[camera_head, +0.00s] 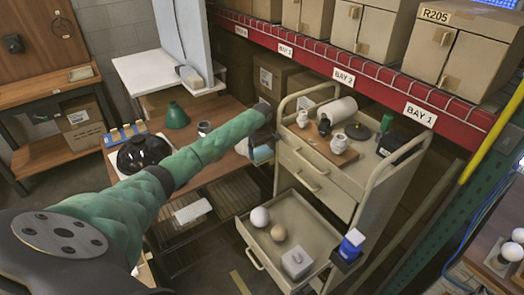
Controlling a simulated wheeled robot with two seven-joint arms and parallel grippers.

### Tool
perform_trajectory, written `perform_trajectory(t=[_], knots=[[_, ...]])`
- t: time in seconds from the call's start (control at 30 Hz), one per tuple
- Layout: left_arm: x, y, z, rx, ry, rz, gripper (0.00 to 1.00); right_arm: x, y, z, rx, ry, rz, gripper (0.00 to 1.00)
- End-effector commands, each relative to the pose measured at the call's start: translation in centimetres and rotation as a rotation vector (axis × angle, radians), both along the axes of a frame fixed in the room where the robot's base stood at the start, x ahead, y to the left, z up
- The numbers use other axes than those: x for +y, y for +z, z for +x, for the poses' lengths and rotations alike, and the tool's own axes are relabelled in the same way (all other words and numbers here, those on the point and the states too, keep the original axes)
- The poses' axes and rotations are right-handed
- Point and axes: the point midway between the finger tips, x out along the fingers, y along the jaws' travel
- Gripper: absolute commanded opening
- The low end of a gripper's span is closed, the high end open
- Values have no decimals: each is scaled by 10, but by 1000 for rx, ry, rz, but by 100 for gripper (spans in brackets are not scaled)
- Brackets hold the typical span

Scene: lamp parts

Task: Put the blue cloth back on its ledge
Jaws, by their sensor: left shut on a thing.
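My left arm reaches in from the lower left in a green sleeve. Its gripper (262,138) is beside the upper left side of the cart, shut on a small pale blue piece (262,154) that looks like the blue cloth. The fingers are small and partly hidden by the wrist. The cloth hangs at the right edge of the brown table, apart from the white ledge (140,76). Which ledge belongs to the cloth I cannot tell for certain. My right gripper is not in view.
The beige cart (345,185) has small parts on top and an open drawer (265,258) with bulbs. A blue-and-white container (351,244) sits at its side. The brown table (225,110) bears a black dome (143,153) and green cone (177,116). Red-edged shelves (370,75) stand behind.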

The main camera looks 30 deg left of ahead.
Motion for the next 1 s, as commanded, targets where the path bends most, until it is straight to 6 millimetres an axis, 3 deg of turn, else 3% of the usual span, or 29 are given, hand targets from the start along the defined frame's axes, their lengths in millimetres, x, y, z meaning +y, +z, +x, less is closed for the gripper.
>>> perform_trajectory(t=[0.07, 0.1, 0.13, 0.43, 0.57, 1.0], knots=[[0, -1, 0, 0, 0, 0, 69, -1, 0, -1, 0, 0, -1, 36], [0, -2, 0, 0, 0, 0, 94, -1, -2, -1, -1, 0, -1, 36], [0, -2, 0, 0, 0, 0, 100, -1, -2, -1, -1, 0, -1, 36], [0, 0, 0, 0, 0, 0, 100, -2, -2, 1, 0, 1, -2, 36], [0, 11, 1, -3, -1, 0, 100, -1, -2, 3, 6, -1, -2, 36], [0, 91, 1, -4, -1, 1, 100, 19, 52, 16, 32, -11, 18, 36]])
